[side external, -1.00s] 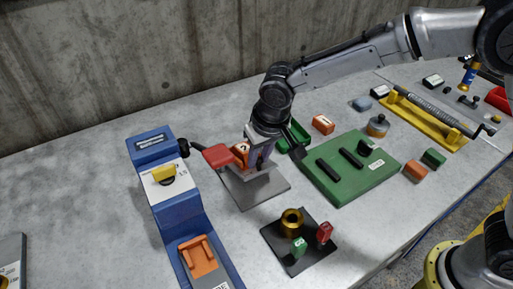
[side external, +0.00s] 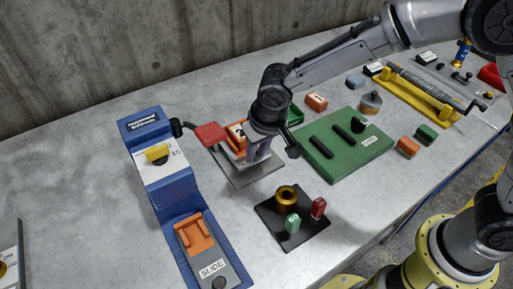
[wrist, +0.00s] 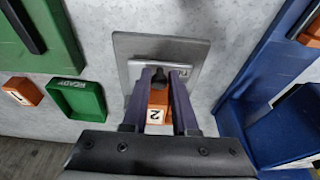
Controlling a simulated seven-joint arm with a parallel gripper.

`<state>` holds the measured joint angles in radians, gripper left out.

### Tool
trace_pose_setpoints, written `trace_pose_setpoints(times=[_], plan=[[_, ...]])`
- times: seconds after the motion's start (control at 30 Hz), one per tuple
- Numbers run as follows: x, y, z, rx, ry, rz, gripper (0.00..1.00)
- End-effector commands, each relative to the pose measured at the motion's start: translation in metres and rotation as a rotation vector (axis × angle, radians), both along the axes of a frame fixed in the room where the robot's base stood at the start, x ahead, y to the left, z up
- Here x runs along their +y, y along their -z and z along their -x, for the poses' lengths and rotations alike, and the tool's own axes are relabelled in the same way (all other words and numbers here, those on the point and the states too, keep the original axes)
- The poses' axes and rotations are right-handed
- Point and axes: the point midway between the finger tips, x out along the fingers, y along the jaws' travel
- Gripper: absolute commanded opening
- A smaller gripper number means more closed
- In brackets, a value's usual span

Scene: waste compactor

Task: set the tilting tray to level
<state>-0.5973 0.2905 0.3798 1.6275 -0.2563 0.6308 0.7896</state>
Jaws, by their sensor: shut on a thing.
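My gripper (side external: 257,157) points down over the plate. In the wrist view its fingers (wrist: 161,77) close on a small dark piece above the grey plate (wrist: 199,50). A grey bar shows beside the fingertips.
A blue machine (side external: 172,190) with an orange slide (side external: 195,235) stands left, a red paddle (side external: 210,134) beside it. A green board (side external: 340,160) lies right and a black plate (side external: 305,228) in front. Behind are a green bin marked READY (wrist: 80,97) and orange block 1 (side external: 316,102).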

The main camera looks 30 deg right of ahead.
Motion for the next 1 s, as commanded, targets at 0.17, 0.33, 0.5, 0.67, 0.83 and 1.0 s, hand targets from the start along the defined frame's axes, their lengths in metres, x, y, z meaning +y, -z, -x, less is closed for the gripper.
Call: trace_pose_setpoints(times=[0.17,0.33,0.5,0.67,0.83,1.0], plan=[[-0.0009,0.0105,0.0075,0.025,0.000,0.010,0.00],[-0.0007,0.0113,0.0076,0.025,-0.001,0.011,0.00],[-0.0005,0.0113,0.0075,0.025,-0.001,0.011,0.30],[-0.0002,0.0083,0.0053,0.017,-0.002,0.008,0.56],[-0.0003,0.0063,0.0035,0.012,-0.001,0.005,0.56],[-0.0002,0.0022,0.0032,0.008,-0.001,0.003,0.56]])
